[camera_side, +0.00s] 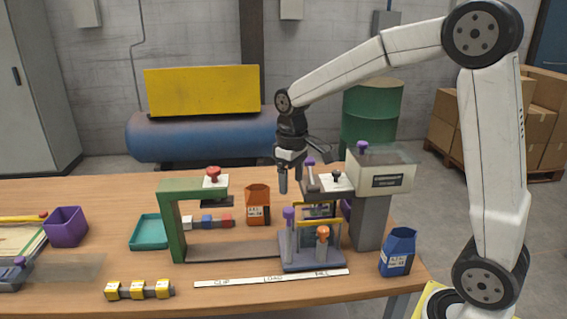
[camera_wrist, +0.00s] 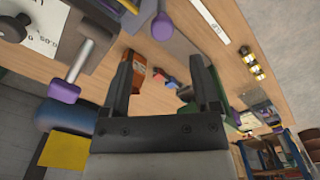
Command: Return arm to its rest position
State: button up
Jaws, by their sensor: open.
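My gripper (camera_side: 291,181) is open and empty in the side view, pointing down above the back of the wooden table. It hangs above and behind the station with purple and orange knobs (camera_side: 308,262), just right of the orange sack (camera_side: 258,205). In the wrist view my gripper (camera_wrist: 165,85) shows two dark fingers spread apart with nothing between them but the background. The orange sack (camera_wrist: 138,72) shows beside the left finger there. My arm reaches from the right, bent high at the elbow.
The green frame (camera_side: 173,225) and grey hopper box (camera_side: 380,175) stand near my gripper. Open air lies above the table.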

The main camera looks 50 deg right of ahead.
jog(key=s+a+f+t, duration=0.1)
jog(key=s+a+f, duration=0.2)
jog(key=s+f, duration=0.2)
jog(key=s+a+f+m+t, duration=0.1)
jog(key=s+a+f, duration=0.1)
jog(key=s+f, duration=0.3)
jog(key=shift+s+a+f+t, duration=0.3)
jog(key=shift+s+a+f, duration=0.1)
jog(key=shift+s, duration=0.65)
